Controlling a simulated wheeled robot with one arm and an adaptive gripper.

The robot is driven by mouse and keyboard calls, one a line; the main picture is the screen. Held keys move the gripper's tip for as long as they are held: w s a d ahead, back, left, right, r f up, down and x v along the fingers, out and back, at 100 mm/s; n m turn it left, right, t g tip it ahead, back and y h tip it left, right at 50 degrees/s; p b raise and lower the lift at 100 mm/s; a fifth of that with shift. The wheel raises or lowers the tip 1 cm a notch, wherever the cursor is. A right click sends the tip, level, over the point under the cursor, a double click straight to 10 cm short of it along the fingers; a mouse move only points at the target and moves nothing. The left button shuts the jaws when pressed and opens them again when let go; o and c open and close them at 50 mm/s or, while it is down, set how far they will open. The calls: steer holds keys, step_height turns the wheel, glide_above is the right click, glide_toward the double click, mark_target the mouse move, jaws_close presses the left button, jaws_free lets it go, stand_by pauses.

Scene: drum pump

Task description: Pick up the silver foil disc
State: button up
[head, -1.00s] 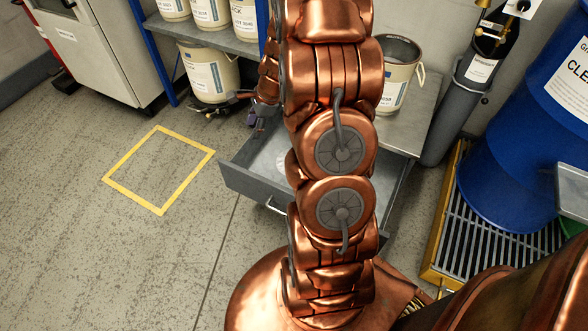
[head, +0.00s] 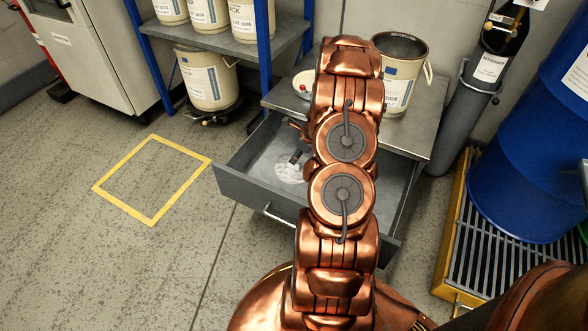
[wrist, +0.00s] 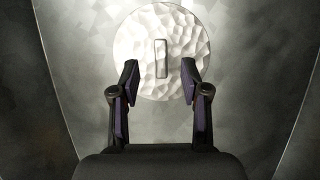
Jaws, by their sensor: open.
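The silver foil disc (wrist: 160,25) lies flat in the open grey drawer, crinkled and round, with a raised bar-shaped tab (wrist: 161,58) at its middle. In the head view the disc (head: 289,174) shows near the drawer's left side, partly covered by my gripper. My gripper (wrist: 160,68) is open, with its two dark fingers over the near part of the disc, one on each side of the tab and apart from it. How high the fingertips are above the disc I cannot tell. My arm hides part of the drawer in the head view.
The drawer (head: 255,198) is pulled out below a metal bench top (head: 425,125). On the bench stand an open cream bucket (head: 398,90) and a small white bowl (head: 303,84) holding something red. A blue drum (head: 530,160) stands at the right.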

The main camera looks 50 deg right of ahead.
steer(key=x, duration=0.1)
steer(key=b+x, duration=0.1)
steer(key=x, duration=0.1)
steer(key=b+x, duration=0.1)
steer(key=x, duration=0.1)
steer(key=shift+s+d+f, duration=0.1)
steer(key=shift+s+f, duration=0.15)
steer(key=shift+f, duration=0.05)
steer(key=shift+r, duration=0.1)
jaws_close()
